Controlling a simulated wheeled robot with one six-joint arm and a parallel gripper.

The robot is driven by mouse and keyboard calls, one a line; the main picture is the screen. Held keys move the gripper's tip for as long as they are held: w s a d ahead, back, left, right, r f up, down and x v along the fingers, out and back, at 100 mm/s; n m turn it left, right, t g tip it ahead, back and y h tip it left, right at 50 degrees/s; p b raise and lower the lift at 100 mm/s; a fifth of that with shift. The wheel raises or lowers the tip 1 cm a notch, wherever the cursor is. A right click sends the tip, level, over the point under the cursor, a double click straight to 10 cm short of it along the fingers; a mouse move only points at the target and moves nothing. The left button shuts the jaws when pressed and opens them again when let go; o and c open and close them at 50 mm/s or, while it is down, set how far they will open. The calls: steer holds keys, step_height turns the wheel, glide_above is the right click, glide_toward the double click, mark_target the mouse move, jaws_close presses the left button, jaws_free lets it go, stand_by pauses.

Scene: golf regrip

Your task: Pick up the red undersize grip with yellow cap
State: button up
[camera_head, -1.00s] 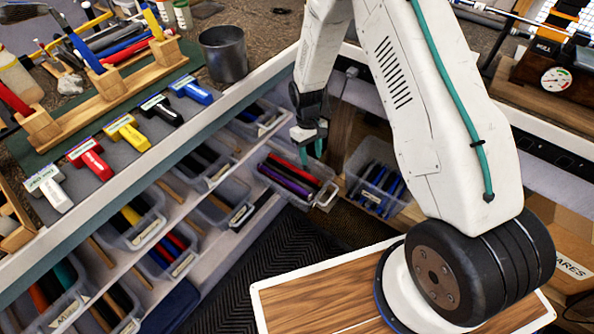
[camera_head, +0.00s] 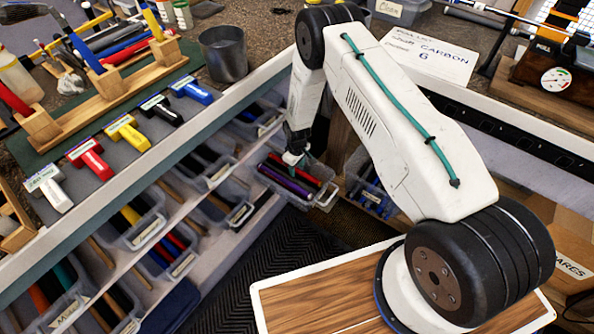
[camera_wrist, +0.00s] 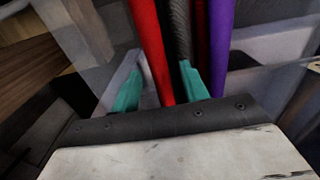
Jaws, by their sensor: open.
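A red grip (camera_head: 307,173) lies in a clear bin (camera_head: 322,201) beside a purple grip (camera_head: 285,181). In the wrist view the red grip (camera_wrist: 149,45) runs between the two teal fingers of my gripper (camera_wrist: 160,90), which are apart. A black grip (camera_wrist: 178,30) is by the right finger, and the purple grip (camera_wrist: 219,45) is right of it. In the head view my gripper (camera_head: 297,158) is low at the bin, partly hidden by its own wrist. I cannot see a yellow cap on the red grip.
Other clear bins with grips fill the shelves to the left; another bin (camera_head: 372,200) stands right of this one, partly behind my arm. A grey metal cup (camera_head: 223,54) and coloured putter-like heads (camera_head: 127,132) are on the bench above. A paper sign (camera_head: 430,55) lies on the bench.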

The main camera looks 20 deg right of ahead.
steer(key=shift+f, duration=0.2)
jaws_close()
steer(key=shift+r, duration=0.1)
steer(key=shift+r, duration=0.55)
step_height(320, 180, up, 6)
steer(key=shift+f, duration=0.2)
steer(key=s+a, duration=1)
steer(key=a, duration=0.4)
steer(key=shift+s+a, duration=0.3)
steer(key=shift+r, duration=0.15)
